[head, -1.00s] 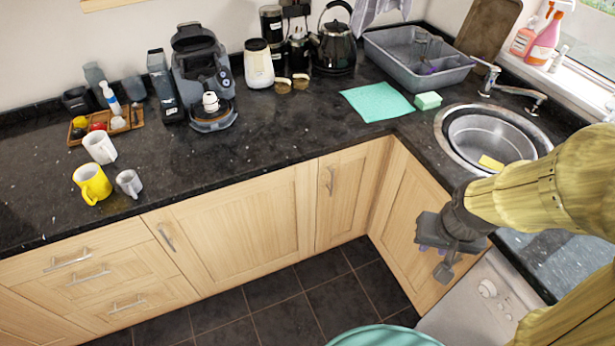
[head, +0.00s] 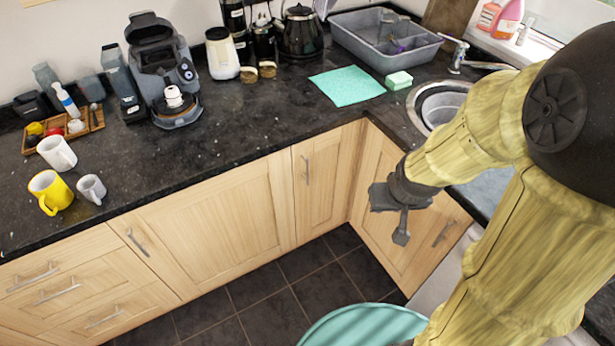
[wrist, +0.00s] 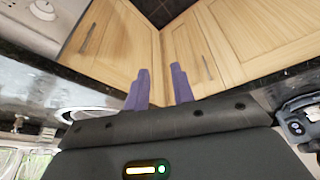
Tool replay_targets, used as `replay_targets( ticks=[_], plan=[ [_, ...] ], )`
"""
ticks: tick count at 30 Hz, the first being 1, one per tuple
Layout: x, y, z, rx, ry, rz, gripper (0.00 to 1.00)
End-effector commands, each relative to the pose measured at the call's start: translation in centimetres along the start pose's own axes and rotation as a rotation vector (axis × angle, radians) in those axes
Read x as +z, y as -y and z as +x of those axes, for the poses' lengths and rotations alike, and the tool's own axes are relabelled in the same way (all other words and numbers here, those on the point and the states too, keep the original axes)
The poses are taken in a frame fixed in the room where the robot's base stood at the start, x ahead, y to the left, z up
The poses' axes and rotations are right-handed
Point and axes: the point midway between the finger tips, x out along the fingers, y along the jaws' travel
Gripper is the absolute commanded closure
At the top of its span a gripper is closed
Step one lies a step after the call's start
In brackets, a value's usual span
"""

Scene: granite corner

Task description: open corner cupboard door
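Two light wood doors meet at the inner corner under the counter, both closed. The narrow door (head: 328,180) on the left of the corner has an upright metal handle (head: 306,170). The door right of the corner (head: 385,232) has a slanted handle (head: 443,233) near its far edge. In the wrist view, the narrow door is on the right, its handle (wrist: 207,68) showing, and the other door (wrist: 117,50) is on the left. I cannot tell which one is the corner cupboard door. My gripper (head: 393,215) is open and empty in front of the right-hand door, apart from both handles.
The dark counter (head: 235,150) overhangs the doors. It carries mugs, a coffee machine (head: 163,72), a kettle (head: 301,32), a grey basin (head: 385,40) and a sink (head: 438,103). A white appliance (head: 440,275) adjoins the right door.

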Motion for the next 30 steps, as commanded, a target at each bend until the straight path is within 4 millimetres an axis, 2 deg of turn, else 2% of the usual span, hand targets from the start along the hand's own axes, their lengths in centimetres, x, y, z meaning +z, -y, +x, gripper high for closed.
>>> replay_targets(
  ticks=[1,3,9,15,24,27,30],
  plan=[
    [-0.1,0.4,3.8,-0.008,-0.036,-0.034,0.75],
    [-1.2,1.1,7.2,-0.022,-0.105,-0.09,0.75],
    [-3.9,4.0,16.0,-0.085,-0.321,-0.222,0.75],
    [-5.8,7.5,23.4,-0.166,-0.558,-0.296,0.75],
    [-6.9,11.6,31.4,-0.263,-0.945,-0.264,0.75],
    [-6.9,12.0,33.0,-0.273,-1.063,-0.218,0.75],
    [-7.0,12.1,33.6,-0.273,-1.151,-0.176,0.75]
  ],
)
